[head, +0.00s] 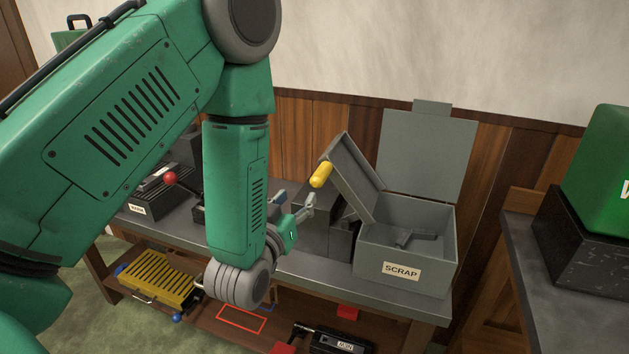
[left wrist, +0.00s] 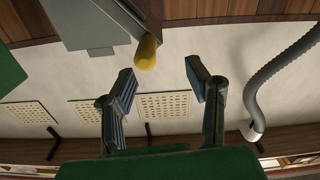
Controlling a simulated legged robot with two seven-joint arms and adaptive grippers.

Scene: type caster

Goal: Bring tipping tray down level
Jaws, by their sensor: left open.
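The tipping tray (head: 352,178) is grey and tilted steeply up, its lower end at the left edge of the scrap box. A yellow handle (head: 321,174) sits on its raised left side. My left gripper (head: 305,205) is open and empty, just below and left of the handle. In the left wrist view the open fingers (left wrist: 160,82) point toward the handle, which lies beyond the left fingertip. My right gripper is not in view.
The grey scrap box (head: 405,272) stands open on the bench with a dark piece inside; its lid (head: 425,150) is raised behind. A red-knobbed lever (head: 170,178) is at left. A yellow slatted item (head: 158,282) lies on the lower shelf. A green case (head: 605,160) stands at right.

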